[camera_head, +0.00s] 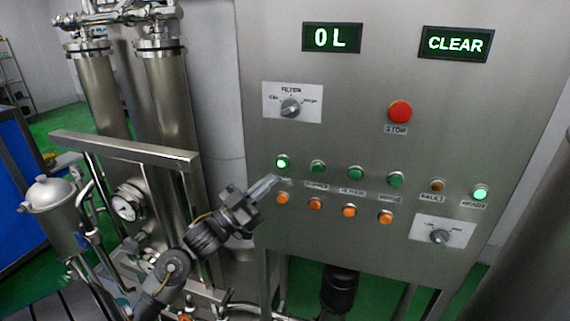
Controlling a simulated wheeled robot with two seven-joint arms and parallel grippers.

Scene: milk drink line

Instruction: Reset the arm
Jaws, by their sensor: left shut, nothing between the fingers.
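My left gripper (264,188) is shut and empty. It is in front of the left part of the steel control panel (360,70), close to the lower left buttons. A lit green button (282,162) is just above its fingertips, and an orange button (282,198) is just below and right of them. I cannot tell whether the fingertips touch the panel. My left arm (172,268) comes up from the bottom left. My right gripper is not in view.
The panel bears displays reading "0 L" (332,38) and "CLEAR" (457,44), a filter knob (291,107), a red stop button (400,111) and a lit green ready lamp (480,193). Steel pipes, a gauge (125,207) and a horizontal beam (120,148) stand left, near my arm.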

